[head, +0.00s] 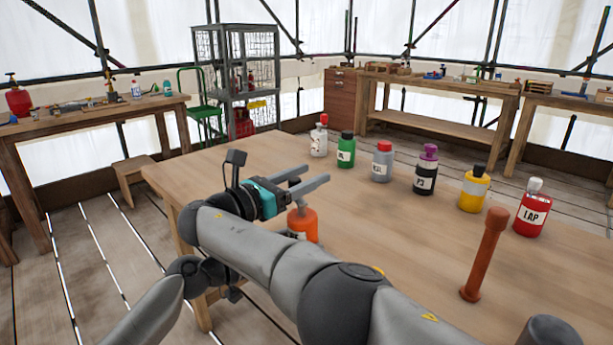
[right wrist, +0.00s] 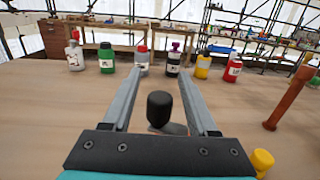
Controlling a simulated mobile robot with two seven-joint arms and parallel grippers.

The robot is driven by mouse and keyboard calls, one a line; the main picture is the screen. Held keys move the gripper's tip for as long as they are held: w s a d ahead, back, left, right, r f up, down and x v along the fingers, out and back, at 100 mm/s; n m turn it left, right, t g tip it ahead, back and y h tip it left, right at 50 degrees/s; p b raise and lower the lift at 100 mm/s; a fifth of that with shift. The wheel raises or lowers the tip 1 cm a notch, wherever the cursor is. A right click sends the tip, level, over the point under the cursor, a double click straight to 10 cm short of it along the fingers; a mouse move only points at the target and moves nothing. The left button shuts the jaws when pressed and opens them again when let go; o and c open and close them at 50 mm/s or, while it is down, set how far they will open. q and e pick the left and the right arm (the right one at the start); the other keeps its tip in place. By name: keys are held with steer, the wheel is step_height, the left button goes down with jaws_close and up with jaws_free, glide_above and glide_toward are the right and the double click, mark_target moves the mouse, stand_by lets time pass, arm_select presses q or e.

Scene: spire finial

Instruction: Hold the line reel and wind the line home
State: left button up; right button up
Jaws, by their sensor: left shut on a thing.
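The line reel (head: 304,224) seems to be the orange piece with a pale patch, partly hidden behind my right arm in the head view. My left gripper is mostly hidden behind that arm, low down, and is shut on the reel. My right gripper (head: 312,181), with a teal band, is open just above the orange piece. In the right wrist view a black knob (right wrist: 160,108) stands between its open fingers (right wrist: 163,80), with gaps on both sides. It looks like the reel's crank knob. The line itself cannot be made out.
A row of labelled bottles, from white (head: 319,140) to red (head: 531,212), stands across the wooden table (head: 400,230). An orange-brown upright peg (head: 485,255) stands at the right. The tabletop between the reel and the bottles is clear. Benches and a wire cage (head: 240,80) stand behind.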

step_height(320, 180, up, 10)
glide_above(292, 178)
steer(key=x, duration=0.3)
steer(key=shift+s+d, duration=0.15)
steer(key=shift+d, duration=0.1)
steer(key=s+f+n+t+y, duration=0.1)
steer(key=n+t+y, duration=0.1)
steer(key=n+y, duration=0.1)
steer(key=s+f+n+t+y, duration=0.1)
steer(key=f+n+t+y, duration=0.1)
steer(key=y, duration=0.3)
steer(key=s+a+f+n+t+y, duration=0.1)
steer(key=f+n+t+y, duration=0.1)
steer(key=n+t+y, duration=0.1)
steer(key=shift+s+n+t+y, duration=0.3)
steer(key=shift+n+y, duration=0.5)
steer(key=s+f+n+g+y, duration=0.2)
steer(key=s+f+n+y, duration=0.1)
steer(key=s+f+y, duration=0.3)
steer(key=shift+h, duration=0.6)
steer(key=shift+x, duration=5.3)
